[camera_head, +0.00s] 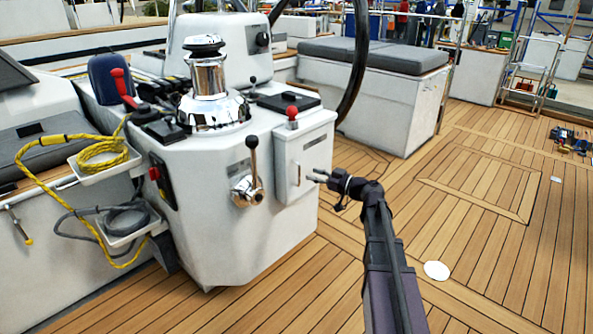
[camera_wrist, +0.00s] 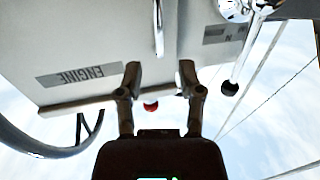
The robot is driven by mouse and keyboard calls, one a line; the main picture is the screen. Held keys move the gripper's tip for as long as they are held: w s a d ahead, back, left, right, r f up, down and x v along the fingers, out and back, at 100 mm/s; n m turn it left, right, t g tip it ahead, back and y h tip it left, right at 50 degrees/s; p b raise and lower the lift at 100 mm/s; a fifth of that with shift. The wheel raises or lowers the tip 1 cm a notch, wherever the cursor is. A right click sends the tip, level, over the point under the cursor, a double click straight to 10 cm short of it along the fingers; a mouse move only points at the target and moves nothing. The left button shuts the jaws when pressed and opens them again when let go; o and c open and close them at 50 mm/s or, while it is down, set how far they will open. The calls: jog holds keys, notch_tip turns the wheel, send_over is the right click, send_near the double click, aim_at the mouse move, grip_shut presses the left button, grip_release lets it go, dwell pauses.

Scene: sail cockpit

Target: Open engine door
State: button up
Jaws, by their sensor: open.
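The engine door (camera_head: 316,160) is a white panel on the console's side and looks closed in the head view. Its slim upright handle (camera_head: 298,174) is near the door's left side. My gripper (camera_head: 320,176) is just right of the handle, pointing at it, with a gap. In the wrist view, the door (camera_wrist: 105,40) appears upside down with an "ENGINE" label (camera_wrist: 80,75). The handle (camera_wrist: 158,28) is beyond my gripper (camera_wrist: 160,75), roughly in line with the space between the fingers. The fingers are spread and hold nothing.
A chrome lever with a black knob (camera_head: 252,145) stands left of the door; it also shows in the wrist view (camera_wrist: 230,88). A red-knobbed lever (camera_head: 292,114) rises above the door. A cushioned bench (camera_head: 385,100) stands behind.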

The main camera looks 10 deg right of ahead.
aim_at(299, 170)
jog(key=shift+x, duration=3)
grip_shut()
jog(key=shift+a, duration=0.4)
jog(key=shift+d, duration=0.2)
jog(key=shift+s, duration=0.15)
